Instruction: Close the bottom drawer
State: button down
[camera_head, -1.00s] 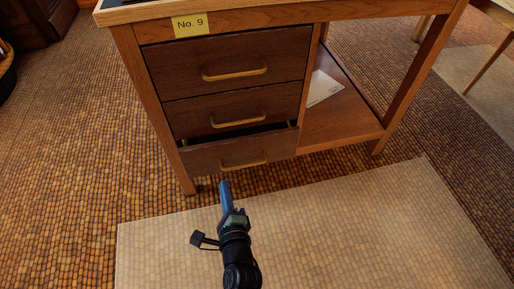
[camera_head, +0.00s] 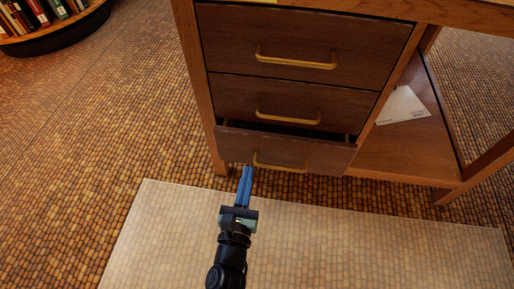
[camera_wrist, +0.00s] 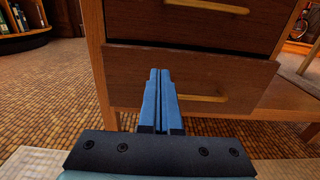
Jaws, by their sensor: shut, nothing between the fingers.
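The bottom drawer (camera_head: 320,158) of the wooden desk is pulled out a little, with a dark gap showing above its front. Its brass handle (camera_head: 280,163) is on the front face. In the wrist view the bottom drawer front (camera_wrist: 225,78) fills the middle, with its handle (camera_wrist: 203,98) to the right of my fingers. My gripper (camera_head: 247,169) has its blue fingers together, empty, and points at the lower left part of the drawer front. It also shows in the wrist view (camera_wrist: 160,72). I cannot tell whether the fingertips touch the drawer front.
The middle drawer (camera_head: 340,109) and top drawer (camera_head: 365,50) look shut. A white envelope (camera_head: 402,104) lies on the desk's lower shelf (camera_head: 420,150). A pale mat (camera_head: 350,235) covers the floor in front. A bookshelf (camera_head: 60,35) stands at the far left.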

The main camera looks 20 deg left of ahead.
aim_at(256, 137)
jog(key=b+x, duration=0.2)
jog(key=x, duration=0.6)
jog(key=shift+w+a+f, duration=0.1)
jog(key=shift+w, duration=0.3)
